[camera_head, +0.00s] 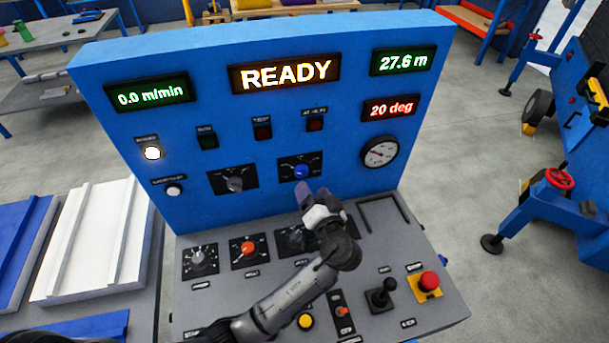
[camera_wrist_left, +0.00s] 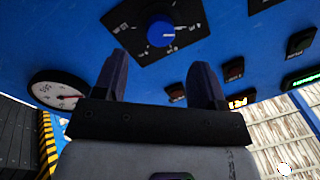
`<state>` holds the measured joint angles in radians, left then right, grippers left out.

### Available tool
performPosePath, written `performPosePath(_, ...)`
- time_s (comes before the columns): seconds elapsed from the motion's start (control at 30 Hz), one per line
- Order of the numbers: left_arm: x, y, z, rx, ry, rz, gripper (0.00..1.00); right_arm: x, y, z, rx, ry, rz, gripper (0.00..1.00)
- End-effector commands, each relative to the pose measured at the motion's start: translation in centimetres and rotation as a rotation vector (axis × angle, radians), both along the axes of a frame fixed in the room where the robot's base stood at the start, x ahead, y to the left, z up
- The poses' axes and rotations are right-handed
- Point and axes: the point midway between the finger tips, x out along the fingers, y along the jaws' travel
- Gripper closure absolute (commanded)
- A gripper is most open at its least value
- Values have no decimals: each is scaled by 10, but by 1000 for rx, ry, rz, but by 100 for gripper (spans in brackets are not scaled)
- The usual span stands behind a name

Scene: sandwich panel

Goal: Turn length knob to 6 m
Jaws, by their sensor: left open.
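A blue knob (camera_head: 302,171) sits on a black dial plate on the upright blue panel, at the right of two such dials. It also shows in the left wrist view (camera_wrist_left: 160,31), with a white pointer line. The dial markings are too small to read, so I cannot tell which knob is the length knob. My left gripper (camera_head: 315,199) is just below and in front of the blue knob. In the left wrist view its two fingers (camera_wrist_left: 162,72) are open and empty, with the knob ahead between them and apart from them. My right gripper is not in view.
A grey knob (camera_head: 235,182) is left of the blue one. The sloped desk carries a grey knob (camera_head: 199,258), a red knob (camera_head: 248,248), a joystick (camera_head: 381,293) and a red stop button (camera_head: 429,280). Displays read READY, 0.0 m/min, 27.6 m and 20 deg. A gauge (camera_head: 380,152) is right.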

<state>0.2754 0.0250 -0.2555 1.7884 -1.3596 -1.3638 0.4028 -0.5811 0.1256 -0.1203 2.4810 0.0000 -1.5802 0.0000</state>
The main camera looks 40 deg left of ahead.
Motion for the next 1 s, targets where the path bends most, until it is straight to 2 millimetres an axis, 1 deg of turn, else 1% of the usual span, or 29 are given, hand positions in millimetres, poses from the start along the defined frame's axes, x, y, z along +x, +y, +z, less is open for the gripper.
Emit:
performPosePath(0.03, 5, 9, 1, 3, -2, 2, 35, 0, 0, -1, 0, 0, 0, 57)
performPosePath(0.2, 18, 32, 0, 1, -1, 2, 35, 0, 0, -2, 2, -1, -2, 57)
performPosePath(0.4, 28, 49, 0, 1, 0, 1, 35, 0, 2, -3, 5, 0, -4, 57)
performPosePath(0.6, 32, 56, 0, -1, 0, 1, 35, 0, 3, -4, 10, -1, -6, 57)
performPosePath(0.9, 32, 57, 0, -1, 0, 1, 35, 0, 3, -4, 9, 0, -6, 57)
performPosePath(1.0, 32, 57, 0, -1, 0, 1, 45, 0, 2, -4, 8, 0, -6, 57)
